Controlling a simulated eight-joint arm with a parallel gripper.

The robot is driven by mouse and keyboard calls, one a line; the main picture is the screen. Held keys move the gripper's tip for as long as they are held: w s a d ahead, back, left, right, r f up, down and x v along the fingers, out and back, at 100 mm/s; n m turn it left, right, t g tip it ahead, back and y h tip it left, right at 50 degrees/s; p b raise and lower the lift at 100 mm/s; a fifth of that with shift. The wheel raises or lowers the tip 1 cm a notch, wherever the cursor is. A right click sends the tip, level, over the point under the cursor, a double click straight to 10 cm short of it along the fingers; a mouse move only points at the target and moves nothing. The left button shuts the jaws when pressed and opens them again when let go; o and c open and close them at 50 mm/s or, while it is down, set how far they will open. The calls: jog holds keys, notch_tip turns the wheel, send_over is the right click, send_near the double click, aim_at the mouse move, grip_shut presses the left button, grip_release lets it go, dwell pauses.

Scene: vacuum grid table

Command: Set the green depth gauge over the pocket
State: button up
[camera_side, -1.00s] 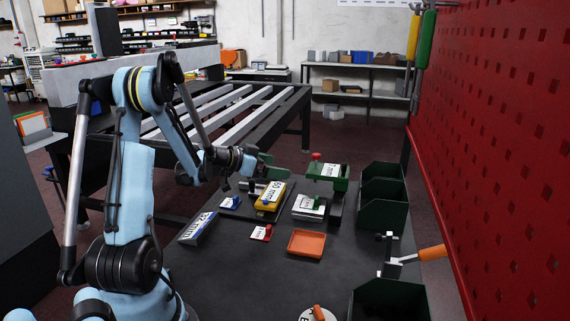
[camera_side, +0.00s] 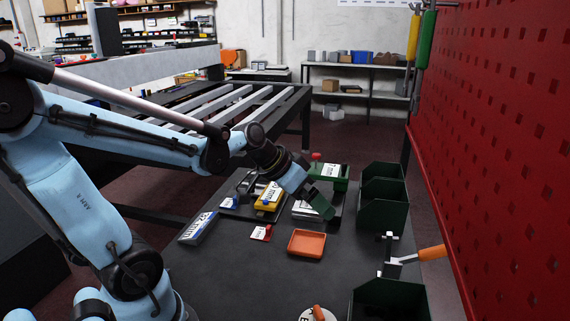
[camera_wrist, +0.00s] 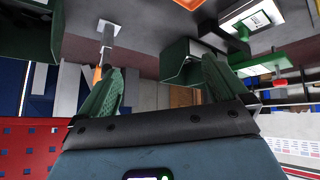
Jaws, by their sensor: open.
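The green depth gauge (camera_side: 334,173) appears to be the green block with a white label, with a red knob by its left end, at the back of the table in the side view. In the wrist view a green body (camera_wrist: 262,66) at the right is probably the same gauge. My gripper (camera_side: 322,206) has green fingers and hangs in front of the gauge, apart from it, partly hiding a grey block (camera_side: 304,209) with a white label. In the wrist view my gripper (camera_wrist: 158,82) has its fingers spread with nothing between them. I cannot make out the pocket.
A yellow labelled block (camera_side: 268,197) stands left of the grey block. An orange tray (camera_side: 307,243) and small red block (camera_side: 261,233) lie nearer. Dark green bins (camera_side: 384,209) and an orange-handled clamp (camera_side: 410,258) line the right.

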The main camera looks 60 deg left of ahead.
jog(key=s+d+y, duration=0.1)
jog(key=s+d, duration=0.5)
jog(key=shift+g, duration=0.3)
jog(key=shift+s+d+f+y, duration=0.1)
jog(key=shift+d+y, duration=0.1)
jog(key=shift+y, duration=0.1)
jog(key=shift+c, duration=1.7)
jog(key=shift+w+n, duration=0.35)
jog(key=shift+n, duration=0.25)
jog(key=shift+c, duration=1.2)
jog(key=w+n+h, duration=0.1)
jog(key=w+n, duration=0.1)
jog(key=n, duration=0.1)
jog(key=w+a+n+t, duration=0.1)
jog(key=w+n, duration=0.2)
jog(key=w+r+n+t+h, duration=0.1)
jog(key=w+n, duration=0.2)
jog(key=shift+w+a+h, duration=0.2)
jog(key=shift+w+h, duration=0.05)
jog(key=shift+h, duration=0.05)
jog(key=c, duration=0.5)
jog(key=n+t+y, duration=0.3)
jog(key=n+t, duration=0.6)
jog(key=n, duration=1.7)
send_near(344, 164)
jog(key=w, duration=1)
jog(key=shift+w+a, duration=0.2)
jog(key=shift+a, duration=0.05)
jog(key=shift+c, duration=0.2)
